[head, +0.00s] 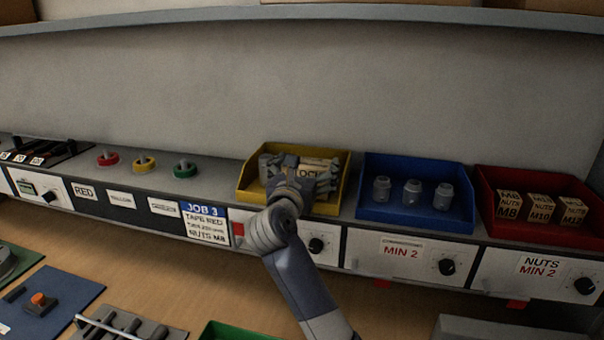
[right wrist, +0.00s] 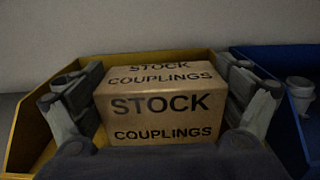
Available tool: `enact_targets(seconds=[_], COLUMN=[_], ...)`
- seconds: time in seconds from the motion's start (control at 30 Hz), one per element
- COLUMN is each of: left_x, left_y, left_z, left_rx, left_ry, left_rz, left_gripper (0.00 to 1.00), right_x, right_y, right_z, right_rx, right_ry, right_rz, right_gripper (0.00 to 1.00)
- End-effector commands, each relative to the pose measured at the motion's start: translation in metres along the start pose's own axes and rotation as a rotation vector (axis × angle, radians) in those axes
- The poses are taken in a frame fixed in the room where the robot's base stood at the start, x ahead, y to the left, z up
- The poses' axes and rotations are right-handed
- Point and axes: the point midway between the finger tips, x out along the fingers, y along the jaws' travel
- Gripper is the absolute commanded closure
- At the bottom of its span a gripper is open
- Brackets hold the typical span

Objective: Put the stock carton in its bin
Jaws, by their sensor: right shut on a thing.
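The stock carton (right wrist: 160,118) is a brown box printed "STOCK COUPLINGS" and looks upright in the right wrist view. My right gripper (head: 292,178) is shut on it, with a finger on each side. In the head view the carton (head: 311,168) is mostly hidden by the gripper. Carton and fingers are at the yellow bin (head: 246,187), within its outline; I cannot tell whether the carton touches the floor. The blue bin (head: 400,222) holds several grey cylindrical fittings. The red bin (head: 490,177) holds small cartons marked for nuts. My left gripper is not in view.
The bins stand side by side on a shelf with labels and black knobs (head: 446,267) on its front. Red, yellow and green tape rolls (head: 184,169) stand left of the yellow bin. A job card (head: 205,223) hangs on the front. A bare wall rises behind.

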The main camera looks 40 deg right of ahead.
Motion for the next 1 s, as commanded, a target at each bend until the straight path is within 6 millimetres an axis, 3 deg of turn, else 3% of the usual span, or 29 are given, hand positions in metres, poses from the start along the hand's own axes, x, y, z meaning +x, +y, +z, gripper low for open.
enact_targets(seconds=[0.37,0.4,0.43,1.0], left_x=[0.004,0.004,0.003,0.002], left_y=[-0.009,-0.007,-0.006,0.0], left_z=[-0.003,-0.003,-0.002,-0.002], left_rx=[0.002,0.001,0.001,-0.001], left_ry=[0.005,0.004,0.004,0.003], left_rz=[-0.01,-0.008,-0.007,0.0], left_gripper=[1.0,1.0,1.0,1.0], right_x=[0.0,0.0,0.0,-0.003], right_y=[-0.001,-0.001,-0.001,0.001], right_z=[-0.004,-0.005,-0.004,-0.002], right_rx=[0.003,0.001,0.001,0.002], right_ry=[-0.004,0.0,0.0,0.0], right_rz=[0.002,0.001,0.002,0.004], right_gripper=[0.52,0.04,0.0,0.0])
